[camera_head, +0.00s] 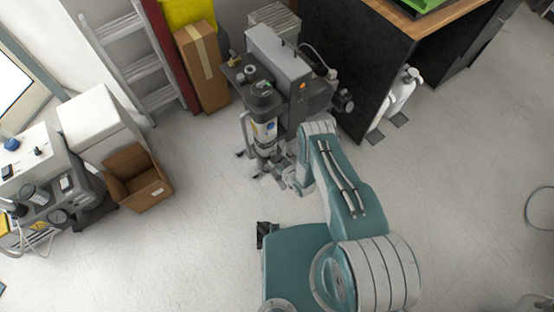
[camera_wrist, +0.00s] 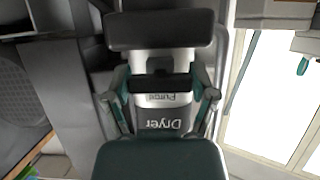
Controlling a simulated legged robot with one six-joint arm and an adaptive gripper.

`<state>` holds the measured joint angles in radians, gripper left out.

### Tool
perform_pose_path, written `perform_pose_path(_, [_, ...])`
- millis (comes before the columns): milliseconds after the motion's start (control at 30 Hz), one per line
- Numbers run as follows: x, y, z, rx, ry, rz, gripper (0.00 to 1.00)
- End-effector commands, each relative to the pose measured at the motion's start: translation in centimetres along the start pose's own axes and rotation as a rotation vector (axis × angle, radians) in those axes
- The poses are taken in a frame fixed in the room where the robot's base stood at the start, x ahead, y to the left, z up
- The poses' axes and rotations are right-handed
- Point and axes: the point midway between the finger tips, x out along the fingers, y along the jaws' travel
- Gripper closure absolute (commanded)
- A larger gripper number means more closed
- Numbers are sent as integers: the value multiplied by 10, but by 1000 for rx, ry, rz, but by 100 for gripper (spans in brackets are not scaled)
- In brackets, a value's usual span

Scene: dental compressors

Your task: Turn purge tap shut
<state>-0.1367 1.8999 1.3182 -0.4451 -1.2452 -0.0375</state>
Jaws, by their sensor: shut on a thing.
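The dryer (camera_head: 264,132) is an upright cylinder with a label at the front of the compressor (camera_head: 277,58) in the head view. My gripper (camera_head: 286,178) is low beside its foot, partly hidden by my arm. In the wrist view my gripper (camera_wrist: 160,84) has teal links left and right of a grey dryer label (camera_wrist: 165,118), which reads "Dryer" and "Purge" upside down. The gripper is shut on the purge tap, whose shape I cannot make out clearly. A dark bar crosses the view just above the word "Purge". The tap's angle cannot be told.
An open cardboard box (camera_head: 139,180) stands on the floor to the left, by another machine (camera_head: 45,190). A ladder (camera_head: 130,55) and a tall carton (camera_head: 203,68) stand behind. A black cabinet (camera_head: 345,60) is close on the right.

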Motion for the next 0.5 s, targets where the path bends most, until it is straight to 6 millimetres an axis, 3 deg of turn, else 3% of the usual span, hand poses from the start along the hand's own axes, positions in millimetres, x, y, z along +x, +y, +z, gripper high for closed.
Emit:
perform_pose_path(467, [1,0,-2,15,6,-8,74])
perform_pose_path(500, [1,0,-2,14,6,-8,13])
